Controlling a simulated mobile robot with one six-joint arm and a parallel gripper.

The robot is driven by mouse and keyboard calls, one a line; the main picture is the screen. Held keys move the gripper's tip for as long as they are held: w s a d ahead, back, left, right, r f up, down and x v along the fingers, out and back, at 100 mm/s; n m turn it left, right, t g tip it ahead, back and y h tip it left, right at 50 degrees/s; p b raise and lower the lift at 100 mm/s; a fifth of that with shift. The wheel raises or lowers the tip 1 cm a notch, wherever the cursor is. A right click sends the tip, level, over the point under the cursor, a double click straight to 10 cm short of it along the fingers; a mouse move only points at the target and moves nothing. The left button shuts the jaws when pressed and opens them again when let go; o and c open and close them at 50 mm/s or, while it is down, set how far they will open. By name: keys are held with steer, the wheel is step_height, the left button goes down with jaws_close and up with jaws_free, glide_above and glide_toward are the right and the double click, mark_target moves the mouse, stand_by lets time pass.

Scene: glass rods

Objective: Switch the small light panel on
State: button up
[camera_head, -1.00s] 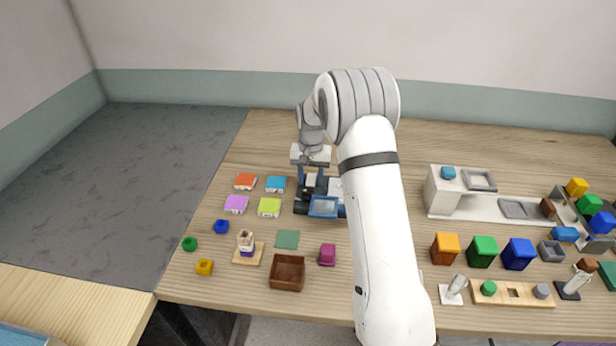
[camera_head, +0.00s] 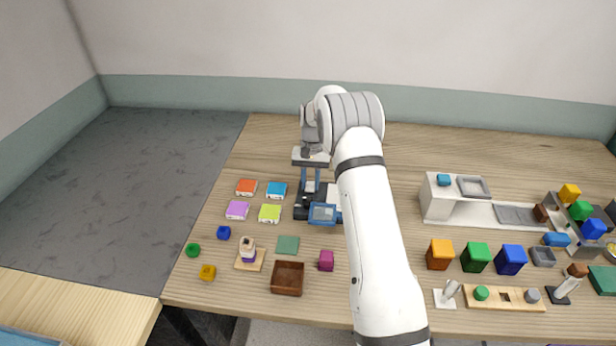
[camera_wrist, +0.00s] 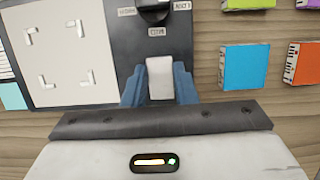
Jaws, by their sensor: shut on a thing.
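A dark device with a white pale panel (camera_wrist: 62,55) carrying corner marks lies under my gripper; I take this to be the small light panel. A black knob (camera_wrist: 152,10) with small labels around it sits on its dark face. My gripper (camera_wrist: 160,82) has its blue fingers closed on a small whitish block (camera_wrist: 160,76) just below the knob in the wrist view. In the head view my gripper (camera_head: 311,188) points down over the dark device (camera_head: 302,212). My arm hides part of the panel there. I cannot tell whether the panel is lit.
Orange, blue, purple and lime blocks (camera_head: 269,214) lie left of the device. A blue-framed tray (camera_head: 323,213) sits at its front. A brown box (camera_head: 288,277) and a green mat (camera_head: 288,245) lie nearer the front. Coloured bins (camera_head: 475,257) stand right of my arm.

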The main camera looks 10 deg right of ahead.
steer(key=shift+w+r+g, duration=0.15)
steer(key=shift+g, duration=0.25)
steer(key=o, duration=1)
steer(key=b+v, duration=0.1)
steer(key=v, duration=0.6)
steer(key=shift+d+r, duration=0.1)
steer(key=shift+r, duration=0.05)
steer(key=shift+w+r, duration=0.1)
steer(key=shift+r, duration=0.1)
